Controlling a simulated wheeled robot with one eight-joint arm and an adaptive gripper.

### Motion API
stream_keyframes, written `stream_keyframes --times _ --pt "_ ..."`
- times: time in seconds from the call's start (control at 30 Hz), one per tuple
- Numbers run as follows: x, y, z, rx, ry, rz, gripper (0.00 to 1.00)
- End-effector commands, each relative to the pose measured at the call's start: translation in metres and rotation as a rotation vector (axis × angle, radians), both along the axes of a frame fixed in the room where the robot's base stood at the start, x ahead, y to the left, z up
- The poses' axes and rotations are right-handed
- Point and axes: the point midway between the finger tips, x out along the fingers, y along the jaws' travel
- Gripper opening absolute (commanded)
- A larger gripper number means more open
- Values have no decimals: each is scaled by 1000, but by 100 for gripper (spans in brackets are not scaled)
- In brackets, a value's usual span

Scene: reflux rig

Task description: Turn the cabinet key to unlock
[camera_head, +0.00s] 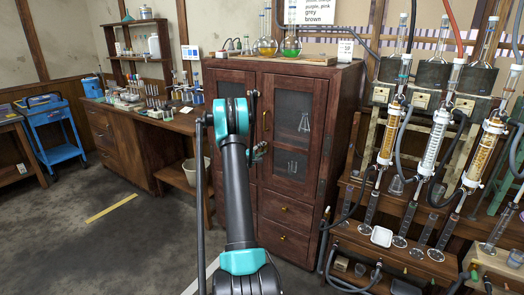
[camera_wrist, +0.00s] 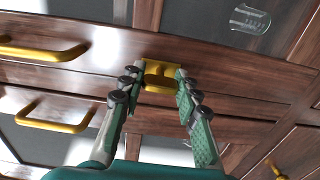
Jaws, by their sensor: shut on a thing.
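The cabinet (camera_head: 343,115) is dark red-brown wood with glass-paned doors and lower drawers; my arm covers part of its front in the head view. In the wrist view, a gold-coloured key (camera_wrist: 160,80) sits at the cabinet's wooden front (camera_wrist: 110,40). My gripper (camera_wrist: 161,70) has its two green-padded fingers on either side of the key and is shut on it. In the head view my gripper is mostly hidden behind my arm, close to the cabinet doors. The key cannot be made out there.
Gold handles (camera_wrist: 40,48) lie left of my fingers in the wrist view. Round flasks (camera_head: 291,46) stand on top of the cabinet. A glass rig (camera_head: 432,145) with hoses crowds the right side. A wooden desk (camera_head: 135,130) stands left. The floor at front left is clear.

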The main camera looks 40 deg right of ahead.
Motion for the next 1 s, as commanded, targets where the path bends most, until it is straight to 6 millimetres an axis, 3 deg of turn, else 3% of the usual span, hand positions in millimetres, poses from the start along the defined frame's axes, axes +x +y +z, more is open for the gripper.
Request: stream_keyframes --times 0.67,0.7,0.83,1.0 --pt "1 1 0 -21 51 2 3" --pt "1 1 0 -21 51 2 37" --pt "1 0 0 -21 51 1 53" --pt "0 0 0 -21 51 1 53"
